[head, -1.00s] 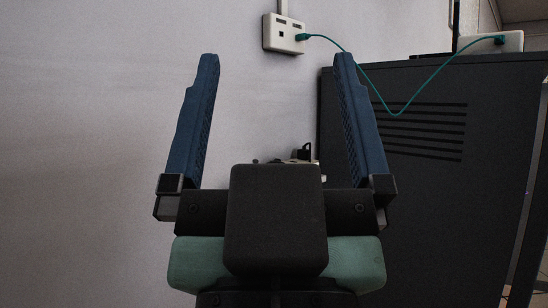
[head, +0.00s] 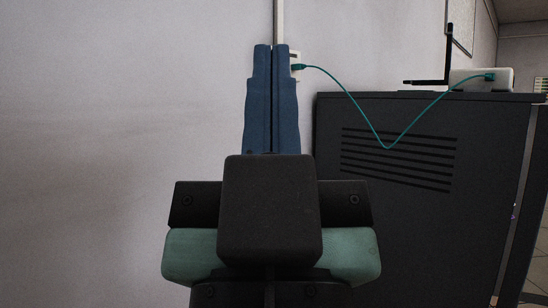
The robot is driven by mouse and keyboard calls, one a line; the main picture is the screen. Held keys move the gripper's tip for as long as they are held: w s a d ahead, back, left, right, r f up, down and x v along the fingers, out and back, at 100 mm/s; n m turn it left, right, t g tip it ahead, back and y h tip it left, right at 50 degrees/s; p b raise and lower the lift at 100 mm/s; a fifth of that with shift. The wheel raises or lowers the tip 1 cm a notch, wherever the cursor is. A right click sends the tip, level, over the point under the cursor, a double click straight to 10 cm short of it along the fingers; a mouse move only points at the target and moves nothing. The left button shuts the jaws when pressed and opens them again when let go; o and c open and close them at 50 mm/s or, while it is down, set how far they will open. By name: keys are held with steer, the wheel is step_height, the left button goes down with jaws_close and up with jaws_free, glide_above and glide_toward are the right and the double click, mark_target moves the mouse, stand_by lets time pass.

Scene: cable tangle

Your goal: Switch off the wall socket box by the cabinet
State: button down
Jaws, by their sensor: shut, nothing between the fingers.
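The white wall socket box (head: 295,60) is on the wall left of the cabinet, under a vertical pale conduit. Most of it is hidden behind my fingers; only a strip of its right side shows, with a green plug (head: 298,67) in it. The switch is hidden. My gripper (head: 270,48) is shut with nothing between its blue fingers, which point up the picture and overlap the box. Whether the fingertips touch the box I cannot tell. The dark cabinet (head: 400,230) with slotted vents stands at the right.
A green cable (head: 345,90) hangs in a loop from the plug across the cabinet front to a white box (head: 485,79) on the cabinet top. A black bracket (head: 448,60) stands beside that box. The wall at the left is bare.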

step_height(320, 180, up, 59)
steer(key=p, duration=5.6)
steer(key=shift+r+p, duration=0.15)
steer(key=shift+p, duration=0.15)
